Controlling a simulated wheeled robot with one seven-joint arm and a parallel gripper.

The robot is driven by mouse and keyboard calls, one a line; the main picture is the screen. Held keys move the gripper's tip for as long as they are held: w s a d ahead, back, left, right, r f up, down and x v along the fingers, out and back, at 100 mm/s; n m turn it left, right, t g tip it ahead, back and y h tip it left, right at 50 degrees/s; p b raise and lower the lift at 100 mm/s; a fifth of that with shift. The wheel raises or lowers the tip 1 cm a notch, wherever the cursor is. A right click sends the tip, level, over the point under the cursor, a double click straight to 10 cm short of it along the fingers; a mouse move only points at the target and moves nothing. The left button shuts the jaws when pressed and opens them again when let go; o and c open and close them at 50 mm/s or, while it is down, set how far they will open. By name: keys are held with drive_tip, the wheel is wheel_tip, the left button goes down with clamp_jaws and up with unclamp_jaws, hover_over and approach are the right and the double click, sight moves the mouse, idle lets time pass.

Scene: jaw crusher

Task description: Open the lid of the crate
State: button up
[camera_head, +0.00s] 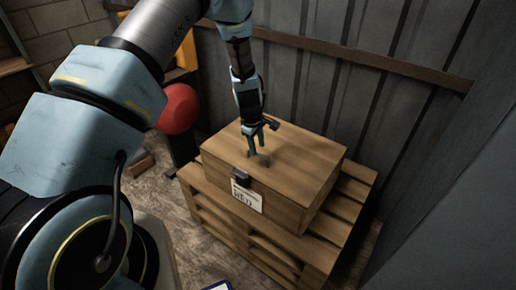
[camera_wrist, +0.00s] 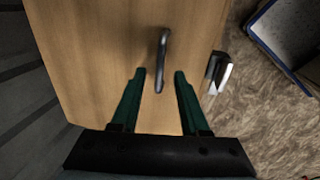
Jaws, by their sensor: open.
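The wooden crate (camera_head: 300,198) is a closed brown box on a stack of pallets. Its flat lid (camera_head: 305,153) fills much of the wrist view (camera_wrist: 105,50). A dark curved handle (camera_wrist: 162,60) stands on the lid, partly hidden by my gripper in the head view. A dark latch (camera_head: 240,177) is on the crate's front face and shows at the lid's edge in the wrist view (camera_wrist: 213,68). My gripper (camera_head: 257,150) points down over the lid. In the wrist view its two green fingers (camera_wrist: 161,72) are apart, with the handle between and beyond their tips. I cannot tell whether they touch it.
Wooden pallets (camera_head: 247,237) support the crate. A corrugated metal wall (camera_head: 385,110) with a brown rail stands close behind and right. A red ball-like object (camera_head: 178,109) is left of the crate. A blue-edged tray (camera_wrist: 290,45) lies on the floor beyond the latch side.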

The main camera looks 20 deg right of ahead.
drive_tip(key=shift+w+d+f, duration=0.1)
drive_tip(key=shift+d+f, duration=0.05)
drive_tip(key=shift+f, duration=0.5)
drive_tip(key=shift+w+d+f, duration=0.1)
drive_tip(key=shift+f, duration=0.5)
clamp_jaws()
idle(0.6)
